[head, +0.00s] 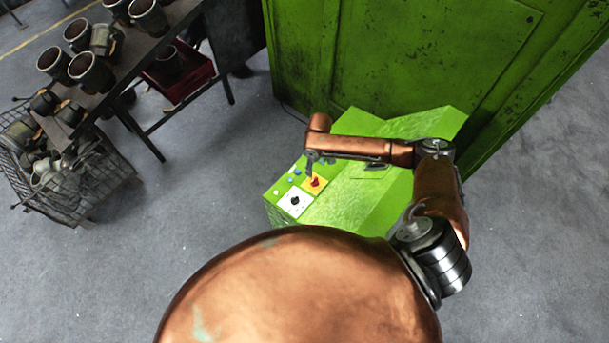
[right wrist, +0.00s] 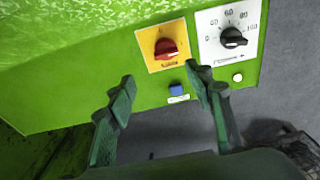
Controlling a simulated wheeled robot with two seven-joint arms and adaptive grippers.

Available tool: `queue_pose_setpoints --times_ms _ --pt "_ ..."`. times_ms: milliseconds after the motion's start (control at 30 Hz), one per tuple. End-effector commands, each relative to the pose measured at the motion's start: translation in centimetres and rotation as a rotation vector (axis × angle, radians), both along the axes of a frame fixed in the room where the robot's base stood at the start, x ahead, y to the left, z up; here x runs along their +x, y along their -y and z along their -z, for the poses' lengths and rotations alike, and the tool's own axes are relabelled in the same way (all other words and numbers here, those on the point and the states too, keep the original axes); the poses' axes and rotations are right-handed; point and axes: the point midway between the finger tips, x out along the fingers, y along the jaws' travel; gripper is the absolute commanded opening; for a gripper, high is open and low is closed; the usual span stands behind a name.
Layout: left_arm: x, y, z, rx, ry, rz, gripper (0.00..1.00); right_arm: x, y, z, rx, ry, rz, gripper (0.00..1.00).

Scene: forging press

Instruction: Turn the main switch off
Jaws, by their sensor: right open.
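The main switch (right wrist: 166,48) is a red rotary knob on a yellow plate, set in the green control panel. It also shows in the head view (head: 315,182), close to my right gripper. My right gripper (right wrist: 159,82) is open, with its two green fingers apart. In the right wrist view the fingertips point toward the panel, and the knob shows beyond the gap between them. No contact shows. In the head view my right gripper (head: 309,168) hangs over the panel's left end. My left gripper is not in view.
Next to the switch are a black dial (right wrist: 233,38) on a white scale plate, a blue button (right wrist: 176,90) and a white button (right wrist: 238,77). A green cabinet (head: 420,50) stands behind. A table (head: 150,55) with metal cups and a wire basket (head: 95,190) stand at left.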

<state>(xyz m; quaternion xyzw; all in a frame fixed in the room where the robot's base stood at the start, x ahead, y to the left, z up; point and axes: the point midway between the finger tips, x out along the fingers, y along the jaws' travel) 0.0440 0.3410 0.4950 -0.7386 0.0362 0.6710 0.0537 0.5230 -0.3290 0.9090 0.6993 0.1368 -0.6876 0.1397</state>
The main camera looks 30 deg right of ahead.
Motion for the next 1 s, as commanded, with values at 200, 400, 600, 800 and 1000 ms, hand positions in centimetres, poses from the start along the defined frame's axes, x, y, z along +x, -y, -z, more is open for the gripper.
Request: queue_pose_setpoints --times_ms 200,400,600,800,1000 --pt "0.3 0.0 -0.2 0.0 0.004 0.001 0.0 -0.9 -0.8 2.0 -0.001 -0.023 0.004 0.48" --pt "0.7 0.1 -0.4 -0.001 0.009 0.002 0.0 -0.8 -0.8 5.2 -0.001 -0.02 0.003 0.48" --pt "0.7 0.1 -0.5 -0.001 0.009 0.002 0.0 -0.7 -0.9 7.3 0.001 -0.019 0.001 0.48" --pt "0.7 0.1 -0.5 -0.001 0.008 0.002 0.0 -0.7 -0.8 7.9 0.0 -0.017 0.001 0.48" --pt "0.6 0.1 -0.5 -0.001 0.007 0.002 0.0 -0.7 -0.8 7.9 0.0 -0.017 0.001 0.45"
